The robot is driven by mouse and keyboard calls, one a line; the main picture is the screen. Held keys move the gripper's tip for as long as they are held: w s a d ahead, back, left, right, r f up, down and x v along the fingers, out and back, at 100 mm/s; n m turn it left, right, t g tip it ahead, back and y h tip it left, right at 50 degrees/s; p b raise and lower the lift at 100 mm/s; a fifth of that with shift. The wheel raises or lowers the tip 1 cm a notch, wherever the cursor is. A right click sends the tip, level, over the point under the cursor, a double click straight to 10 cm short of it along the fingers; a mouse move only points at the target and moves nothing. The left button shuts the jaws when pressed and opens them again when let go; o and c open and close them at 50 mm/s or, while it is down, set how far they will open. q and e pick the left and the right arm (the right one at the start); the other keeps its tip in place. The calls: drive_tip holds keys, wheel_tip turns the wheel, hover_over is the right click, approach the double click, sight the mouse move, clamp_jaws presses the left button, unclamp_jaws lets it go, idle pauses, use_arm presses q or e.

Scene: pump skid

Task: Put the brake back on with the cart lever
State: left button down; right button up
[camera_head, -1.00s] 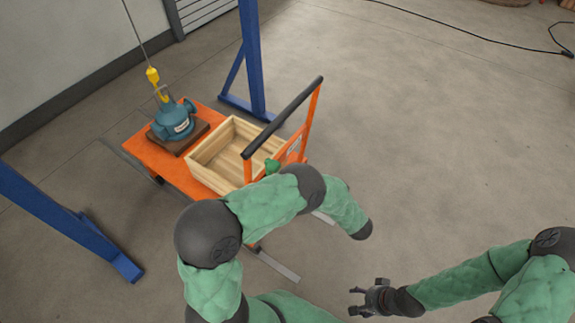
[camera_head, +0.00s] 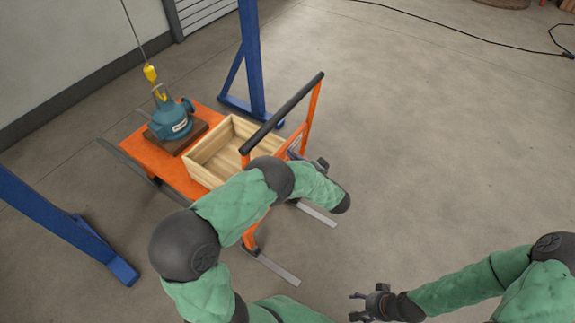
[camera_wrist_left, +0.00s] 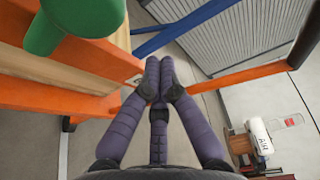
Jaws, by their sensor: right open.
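The orange cart (camera_head: 150,152) stands on the floor with its black push bar (camera_head: 283,113) toward the right. A green knob (camera_wrist_left: 80,18), apparently the cart lever's, shows large at the top left of the left wrist view; in the head view my left arm hides it. My left gripper (camera_wrist_left: 160,62) has its fingertips together with nothing between them. It is apart from the knob, to its right and lower in the wrist view. In the head view it is partly visible (camera_head: 320,162) beside the cart's handle frame. My right gripper (camera_head: 354,306) is open and empty above the floor at lower right.
A wooden crate (camera_head: 207,153) and a blue pump (camera_head: 172,120) sit on the cart. A yellow hook (camera_head: 151,74) hangs at the pump. Blue gantry legs (camera_head: 252,60) stand on both sides. The floor right of the cart is clear.

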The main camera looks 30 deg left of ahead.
use_arm(q)
drive_tip(key=shift+s+r+b, duration=0.15)
drive_tip(key=shift+s+b, duration=0.05)
drive_tip(key=shift+s, duration=0.75)
drive_tip(key=shift+s+r+b, duration=0.15)
drive_tip(key=shift+s+b, duration=0.05)
drive_tip(key=shift+s, duration=0.75)
use_arm(e)
drive_tip(key=shift+f, duration=0.45)
use_arm(q)
drive_tip(key=shift+a, duration=0.1)
